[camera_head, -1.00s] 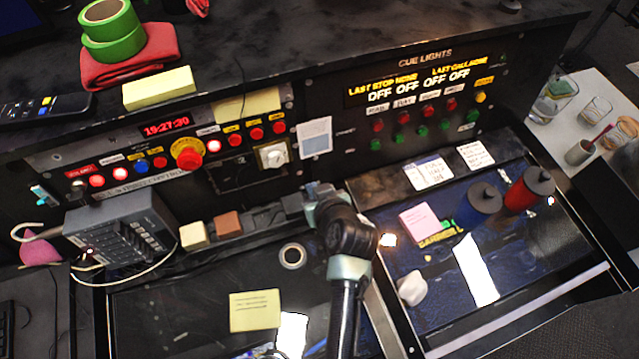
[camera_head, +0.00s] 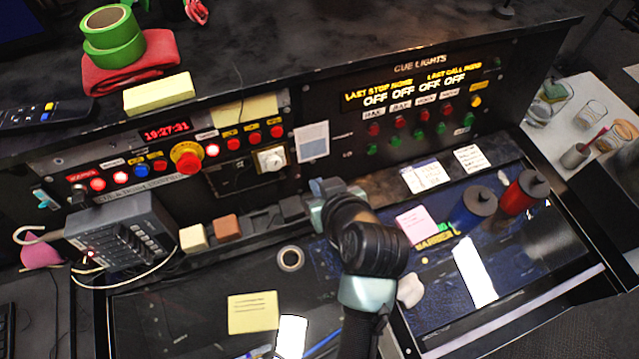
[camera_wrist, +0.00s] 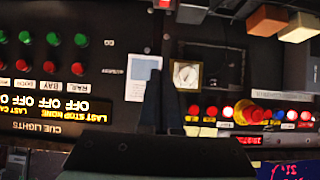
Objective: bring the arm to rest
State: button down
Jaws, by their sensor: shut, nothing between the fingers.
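My gripper (camera_head: 318,188) is in front of the lower part of the black console, between the two button groups. In the head view my arm hides much of it. In the wrist view its dark fingers (camera_wrist: 158,98) are together and empty, pointing at the console face near a pale note. No button is visibly touched. The cue lights panel (camera_head: 420,100) has rows of red and green buttons and reads OFF in every column. The left button row (camera_head: 160,165) has red, blue and yellow-rimmed buttons, some red ones lit.
A grey control box (camera_head: 120,235) with a cable stands at left. A tape ring (camera_head: 290,258) and yellow note (camera_head: 252,312) lie on the desk. Blue (camera_head: 474,210) and red (camera_head: 522,192) spools stand at right. A yellow block (camera_head: 158,93) lies on top of the console.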

dwell(0.5)
jog(key=w+r+m+t+h, duration=0.1)
jog(key=w+r+t, duration=0.25)
jog(key=r, duration=0.95)
jog(key=w+r+t+h, duration=0.1)
jog(key=w+r+t, duration=0.3)
jog(key=r, duration=1)
jog(key=s+r+m+t, duration=0.1)
jog(key=s+r+t, duration=0.2)
jog(key=r, duration=0.6)
jog(key=s+r+t, duration=0.4)
jog(key=s+r, duration=0.2)
jog(key=r, duration=0.3)
jog(key=s+a+r+m+t+h+b, duration=0.1)
jog(key=s+r+t, duration=0.2)
jog(key=r, duration=0.7)
jog(key=shift+s+m, duration=0.3)
jog(key=shift+s, duration=0.95)
